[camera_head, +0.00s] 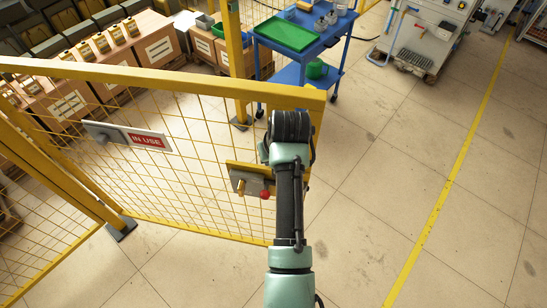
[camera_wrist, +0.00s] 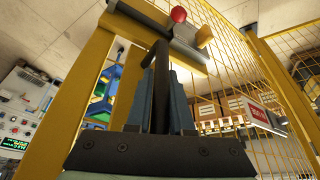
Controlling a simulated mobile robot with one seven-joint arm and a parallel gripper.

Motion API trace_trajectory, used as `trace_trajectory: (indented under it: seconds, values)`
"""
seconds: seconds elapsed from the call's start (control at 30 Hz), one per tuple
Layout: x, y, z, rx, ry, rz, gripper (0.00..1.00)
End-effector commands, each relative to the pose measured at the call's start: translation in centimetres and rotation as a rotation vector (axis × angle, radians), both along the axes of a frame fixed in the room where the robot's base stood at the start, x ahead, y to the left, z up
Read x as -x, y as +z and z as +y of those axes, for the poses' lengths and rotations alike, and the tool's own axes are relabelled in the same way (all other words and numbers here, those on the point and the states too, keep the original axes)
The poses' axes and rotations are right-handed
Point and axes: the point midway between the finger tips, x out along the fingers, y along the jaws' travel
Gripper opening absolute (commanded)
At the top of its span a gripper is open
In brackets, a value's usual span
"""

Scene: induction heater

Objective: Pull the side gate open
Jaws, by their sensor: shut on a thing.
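The side gate is a yellow frame (camera_head: 190,80) with wire mesh, seen across the left of the head view. Its frame also shows close up in the wrist view (camera_wrist: 92,75). A latch plate (camera_head: 243,178) with a red knob (camera_head: 265,194) sits near its right end; the red knob is at the top of the wrist view (camera_wrist: 178,14). My gripper (camera_wrist: 163,80) is shut on a dark handle (camera_wrist: 159,58) beside the frame. In the head view my arm hides the handle and fingers. The gate's right end appears apart from the yellow post (camera_head: 233,50) behind it.
An "IN USE" sign (camera_head: 147,140) hangs on the mesh. Behind the gate are cardboard boxes (camera_head: 155,48) and a blue cart (camera_head: 300,75) with a green tray (camera_head: 287,33). A control cabinet (camera_head: 425,35) stands at the upper right. The floor to the right is clear, with a yellow line (camera_head: 440,195).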

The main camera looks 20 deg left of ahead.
Motion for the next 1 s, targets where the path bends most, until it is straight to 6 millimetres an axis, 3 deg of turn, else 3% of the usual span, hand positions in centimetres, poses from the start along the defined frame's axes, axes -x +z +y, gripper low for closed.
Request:
trace_trajectory:
  seconds: [0.23, 0.27, 0.43, 0.77, 1.0]
  values:
    - [-0.3, 0.3, -0.5, 0.005, -0.010, -0.007, 0.00]
    - [-0.3, 0.3, -0.5, 0.004, -0.011, -0.007, 0.22]
    - [-0.2, 0.2, -0.4, 0.004, -0.009, -0.005, 0.50]
    - [0.0, 0.2, -0.2, 0.001, -0.004, -0.001, 0.50]
    - [0.9, 2.7, -0.8, 0.001, -0.005, -0.005, 0.50]
